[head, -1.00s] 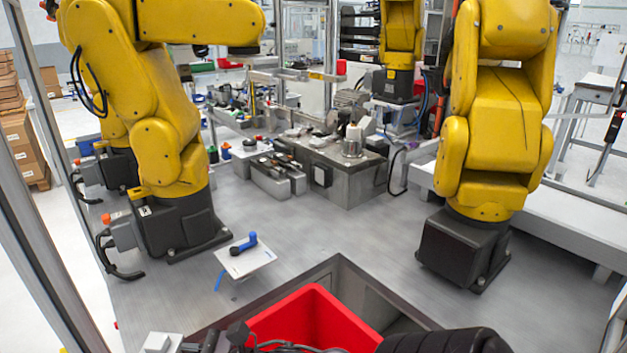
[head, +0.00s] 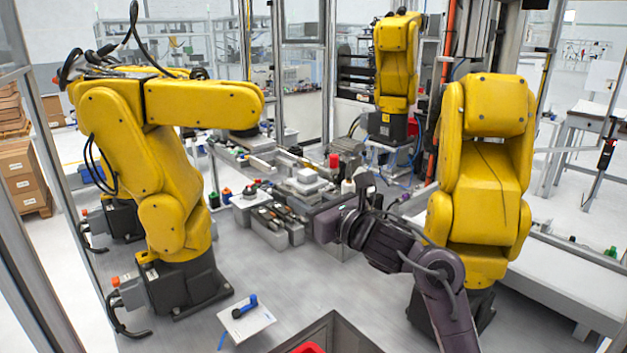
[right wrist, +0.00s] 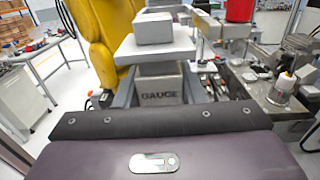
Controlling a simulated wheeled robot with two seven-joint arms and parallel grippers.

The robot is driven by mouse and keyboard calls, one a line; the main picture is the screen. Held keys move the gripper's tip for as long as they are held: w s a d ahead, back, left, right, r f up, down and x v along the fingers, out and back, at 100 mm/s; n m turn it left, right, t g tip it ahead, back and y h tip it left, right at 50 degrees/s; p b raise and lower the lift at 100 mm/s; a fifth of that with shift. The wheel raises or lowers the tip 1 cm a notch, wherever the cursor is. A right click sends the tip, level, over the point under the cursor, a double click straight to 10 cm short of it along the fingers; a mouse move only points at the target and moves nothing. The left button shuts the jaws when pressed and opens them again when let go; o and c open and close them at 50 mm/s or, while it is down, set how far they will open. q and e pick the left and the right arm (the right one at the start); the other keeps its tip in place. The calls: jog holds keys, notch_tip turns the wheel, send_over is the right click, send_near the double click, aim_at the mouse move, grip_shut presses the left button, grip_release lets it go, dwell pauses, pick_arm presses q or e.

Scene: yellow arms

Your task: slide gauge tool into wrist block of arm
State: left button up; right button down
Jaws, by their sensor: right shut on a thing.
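My right gripper (right wrist: 160,92) is shut on a grey block lettered GAUGE (right wrist: 162,91), the gauge tool, in the right wrist view. A pale plate with a smaller block on top (right wrist: 153,28) sits above the lettered face. In the head view my purple right arm reaches in from the lower right, with its gripper end (head: 325,224) over the middle of the bench; a pale stacked plate (head: 305,184) shows just beyond it. The left yellow arm (head: 165,205) has a dark wrist end (head: 240,131); I cannot tell which part is the wrist block. My left gripper is out of view.
Another yellow arm (head: 480,180) stands at right and one (head: 396,62) at the back. A white card (head: 262,318) with a blue tool lies at the front. A red cylinder (right wrist: 240,10) and a white bottle (right wrist: 284,91) stand beyond my right gripper.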

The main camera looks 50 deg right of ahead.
jog(key=shift+s+d+r, duration=0.15)
jog(key=shift+d+r, duration=0.3)
jog(key=shift+r, duration=0.2)
jog(key=shift+h, duration=0.3)
pick_arm(q)
jog(key=shift+w+a+r+p, duration=0.1)
jog(key=shift+w+r+p, duration=0.25)
jog(key=shift+r, duration=0.2)
pick_arm(e)
jog(key=shift+w+d, duration=0.15)
jog(key=shift+w, duration=1.25)
jog(key=shift+w+d, duration=0.15)
jog(key=shift+w, duration=1.2)
pick_arm(q)
jog(key=shift+f, duration=0.15)
jog(key=shift+f+b, duration=0.25)
jog(key=shift+b, duration=0.1)
jog(key=shift+s+f+b, duration=0.1)
jog(key=shift+f+b, duration=0.3)
pick_arm(e)
jog(key=shift+w, duration=0.25)
pick_arm(q)
jog(key=shift+f+b, duration=0.35)
pick_arm(e)
jog(key=shift+w+d, duration=0.1)
jog(key=shift+w, duration=0.5)
pick_arm(q)
jog(key=shift+f, duration=0.15)
pick_arm(e)
jog(key=shift+w, duration=0.25)
